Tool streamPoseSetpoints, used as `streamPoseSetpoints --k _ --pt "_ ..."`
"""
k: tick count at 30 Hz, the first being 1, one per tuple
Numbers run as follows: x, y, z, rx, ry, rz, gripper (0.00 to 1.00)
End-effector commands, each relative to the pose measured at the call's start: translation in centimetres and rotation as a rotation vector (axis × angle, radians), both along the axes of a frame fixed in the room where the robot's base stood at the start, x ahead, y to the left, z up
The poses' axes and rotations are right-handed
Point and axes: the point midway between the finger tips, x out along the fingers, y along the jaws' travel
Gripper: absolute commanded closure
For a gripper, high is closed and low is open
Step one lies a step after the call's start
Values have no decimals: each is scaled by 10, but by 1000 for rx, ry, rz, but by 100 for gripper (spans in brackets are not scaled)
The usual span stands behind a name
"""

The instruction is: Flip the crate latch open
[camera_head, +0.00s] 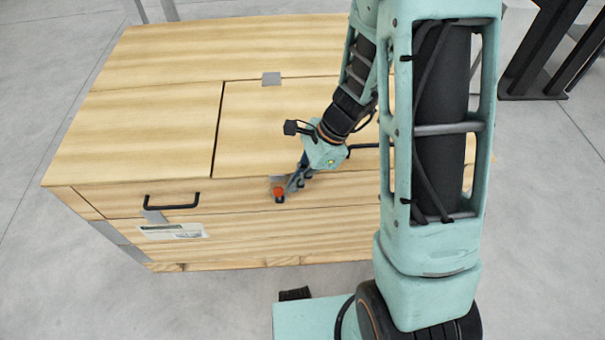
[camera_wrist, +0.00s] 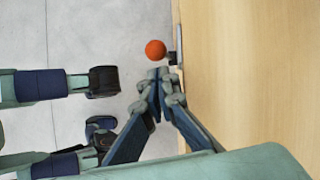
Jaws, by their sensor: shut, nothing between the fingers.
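The wooden crate (camera_head: 110,140) stands on the floor in front of me. Its latch (camera_head: 280,200) is on the front face below the lid panel, small and dark with an orange-red ball knob (camera_head: 279,191). In the wrist view the knob (camera_wrist: 156,50) stands out from the crate's face, beside a dark latch part (camera_wrist: 175,50). My gripper (camera_head: 290,186) is shut and empty, just right of the knob in the head view. In the wrist view its fingertips (camera_wrist: 160,76) meet just below the knob. I cannot tell whether they touch it. The fingers partly hide the latch area.
A black handle (camera_head: 171,202) sticks out of the crate's front to the left, with a label (camera_head: 172,231) below it. The lid panel (camera_head: 260,125) lies flat on top. A black frame (camera_head: 545,50) stands at the back right. The grey floor at left is clear.

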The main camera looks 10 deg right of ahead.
Motion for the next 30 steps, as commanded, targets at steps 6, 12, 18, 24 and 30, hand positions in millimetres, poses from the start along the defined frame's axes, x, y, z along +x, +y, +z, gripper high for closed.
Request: streamPoseSetpoints --k 6,12,18,24,30 --pt "-1 6 -12 0 0 1 100" --pt "-1 6 -12 0 0 1 100" --pt "-1 6 -10 -3 0 1 100" --pt "-1 9 -6 -33 1 2 100" --pt "0 11 -8 -55 2 2 100"
